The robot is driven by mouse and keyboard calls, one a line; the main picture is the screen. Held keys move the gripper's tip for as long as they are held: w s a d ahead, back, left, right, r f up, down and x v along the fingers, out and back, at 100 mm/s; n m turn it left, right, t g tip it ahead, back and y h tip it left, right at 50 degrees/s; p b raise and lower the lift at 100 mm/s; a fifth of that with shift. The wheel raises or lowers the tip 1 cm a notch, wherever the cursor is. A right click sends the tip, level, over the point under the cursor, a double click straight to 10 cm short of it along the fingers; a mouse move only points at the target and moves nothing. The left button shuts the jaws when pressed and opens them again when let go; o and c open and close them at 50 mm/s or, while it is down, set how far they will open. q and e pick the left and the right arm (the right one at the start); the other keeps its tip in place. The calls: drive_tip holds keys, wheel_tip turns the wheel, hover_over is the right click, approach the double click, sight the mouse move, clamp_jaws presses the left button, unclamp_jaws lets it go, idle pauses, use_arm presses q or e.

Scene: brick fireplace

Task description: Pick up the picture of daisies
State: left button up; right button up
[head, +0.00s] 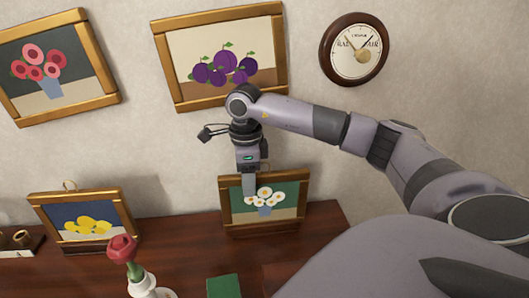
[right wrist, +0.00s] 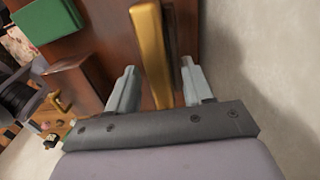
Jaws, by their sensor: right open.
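The picture of daisies (head: 266,199), white flowers on green in a gold-brown frame, stands on the wooden mantel against the wall. My right gripper (head: 249,188) points down at its top edge, left of the middle, and covers part of it. In the right wrist view, the gold frame edge (right wrist: 149,45) runs between the two open fingers of my right gripper (right wrist: 158,88), with visible gaps beside it. Contact with the fingers cannot be seen. My left gripper is not in view.
A lemon picture (head: 85,221) and a red flower in a white vase (head: 143,286) stand to the left on the mantel (head: 185,245). A green book (head: 223,287) lies in front.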

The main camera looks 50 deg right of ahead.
clamp_jaws()
drive_tip(key=shift+r, duration=0.15)
